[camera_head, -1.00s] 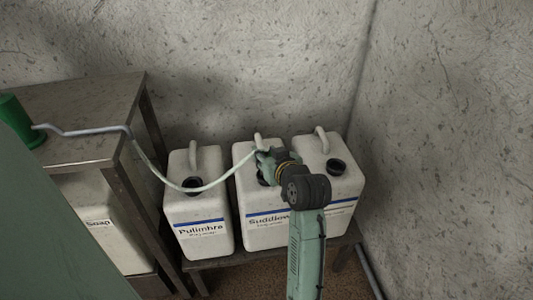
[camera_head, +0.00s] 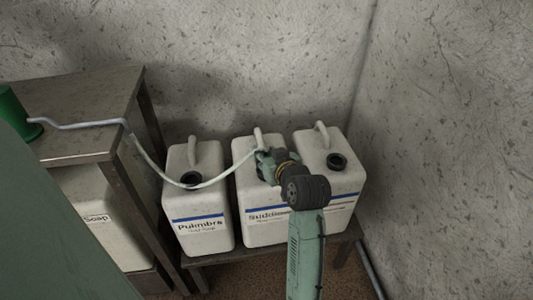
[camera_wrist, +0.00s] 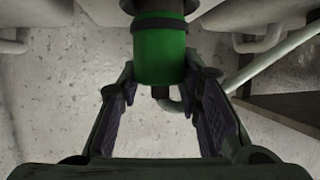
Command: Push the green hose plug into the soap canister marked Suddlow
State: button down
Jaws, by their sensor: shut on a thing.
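The soap canister marked Suddlow (camera_head: 262,232) is the middle one of three white canisters with blue stripes on a low bench. My gripper (camera_head: 263,164) is over its top, and my arm hides its mouth in the head view. In the wrist view, the green hose plug (camera_wrist: 160,58) is between the two fingertips of my gripper (camera_wrist: 160,78), which is shut on it. A dark collar (camera_wrist: 160,20) is at the plug's far end. I cannot tell whether the plug is in the mouth. The pale hose (camera_head: 152,163) runs left from my gripper.
The Pulimhra canister (camera_head: 198,235) stands to the left, with the hose across its top. Another canister (camera_head: 322,178) with an open black mouth stands to the right. A metal table (camera_head: 85,95) is at the left. Walls close in behind and at the right.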

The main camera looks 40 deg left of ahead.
jog(key=c, duration=1.1)
grip_release()
jog(key=v, duration=0.7)
jog(key=shift+s+d+r, duration=0.1)
jog(key=shift+d, duration=0.15)
